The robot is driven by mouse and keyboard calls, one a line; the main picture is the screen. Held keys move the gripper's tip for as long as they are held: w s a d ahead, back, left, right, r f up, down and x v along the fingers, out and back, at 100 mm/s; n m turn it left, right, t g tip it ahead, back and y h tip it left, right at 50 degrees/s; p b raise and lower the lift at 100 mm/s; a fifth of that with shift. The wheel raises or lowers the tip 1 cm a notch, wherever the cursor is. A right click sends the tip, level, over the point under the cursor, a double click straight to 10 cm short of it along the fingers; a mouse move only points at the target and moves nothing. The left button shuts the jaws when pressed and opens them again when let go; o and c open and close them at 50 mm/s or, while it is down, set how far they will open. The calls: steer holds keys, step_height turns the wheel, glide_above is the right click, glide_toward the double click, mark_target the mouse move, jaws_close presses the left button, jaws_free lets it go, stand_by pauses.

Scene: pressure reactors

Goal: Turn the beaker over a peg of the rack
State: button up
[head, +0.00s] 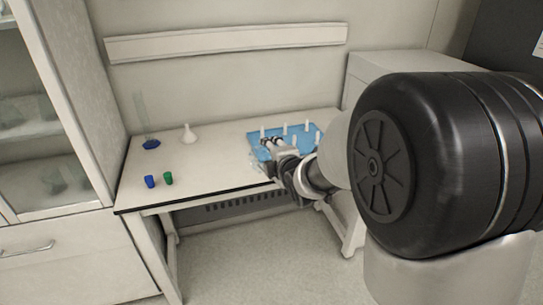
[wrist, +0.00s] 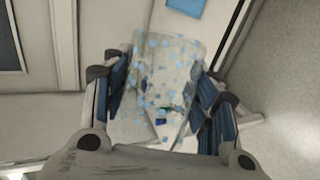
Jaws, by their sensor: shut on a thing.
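The clear glass beaker (wrist: 165,75) fills the space between the blue-padded fingers of my gripper (wrist: 160,95) in the wrist view. My gripper is shut on it, with one finger on each side. In the head view, my gripper (head: 266,158) is at the front left of the blue rack (head: 310,131), and the beaker shows only faintly there. I cannot tell which way its mouth points. The rack has several upright white pegs (head: 285,129), and my gripper and wrist hide its near part.
A graduated cylinder with a blue base (head: 151,144) and a white funnel (head: 189,134) stand at the back left. A blue cup (head: 150,181) and a green cup (head: 168,178) stand near the front edge. The table middle (head: 218,160) is clear.

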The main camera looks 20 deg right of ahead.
steer(key=shift+n, duration=1.2)
steer(key=shift+n, duration=1.1)
steer(key=n, duration=0.4)
steer(key=shift+n, duration=0.3)
